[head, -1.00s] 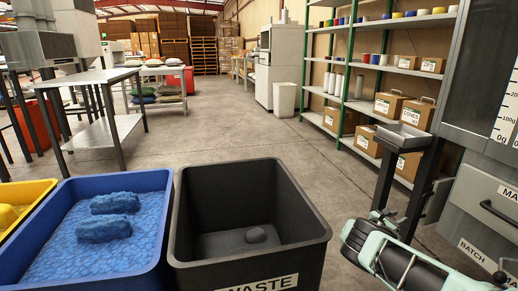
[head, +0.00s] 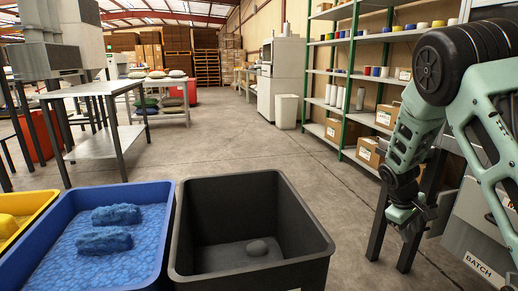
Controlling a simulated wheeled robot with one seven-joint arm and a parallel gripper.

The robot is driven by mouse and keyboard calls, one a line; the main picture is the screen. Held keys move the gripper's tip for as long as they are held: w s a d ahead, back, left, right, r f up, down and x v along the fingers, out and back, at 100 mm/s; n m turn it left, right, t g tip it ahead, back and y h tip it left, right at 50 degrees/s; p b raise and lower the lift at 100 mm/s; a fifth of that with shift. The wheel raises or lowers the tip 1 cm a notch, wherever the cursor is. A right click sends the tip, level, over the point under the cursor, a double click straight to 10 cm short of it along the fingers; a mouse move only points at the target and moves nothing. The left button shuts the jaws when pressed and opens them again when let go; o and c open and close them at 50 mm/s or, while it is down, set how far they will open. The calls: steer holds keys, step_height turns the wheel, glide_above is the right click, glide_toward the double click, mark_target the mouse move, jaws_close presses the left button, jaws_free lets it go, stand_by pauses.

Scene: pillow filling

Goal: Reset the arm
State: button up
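My arm (head: 418,128), pale green with dark joints, rises at the right and bends down at the elbow. My gripper (head: 408,222) hangs at its lower end, to the right of the black bin and in front of the grey dispenser cabinet. Its fingers are small and dark in this view, and I cannot tell whether they are open or shut. I see nothing clearly held in it.
Shelves (head: 342,75) stand behind right, a metal table (head: 85,90) at left. The middle floor is clear.

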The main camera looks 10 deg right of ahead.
steer(key=s+a+r+n+y, duration=0.15)
steer(key=s+a+r, duration=0.25)
steer(key=s+a, duration=0.75)
steer(key=s+a+r+n+y+p, duration=0.15)
steer(key=s+a+r, duration=0.5)
steer(key=a, duration=0.75)
steer(key=s+a+r+n+y+b, duration=0.1)
steer(key=s+a+r+y, duration=0.15)
steer(key=s+a, duration=0.95)
step_height(320, 180, up, 31)
steer(key=p, duration=3.1)
steer(key=shift+w+r+p, duration=0.15)
steer(key=shift+w+p, duration=0.15)
steer(key=shift+w, duration=0.1)
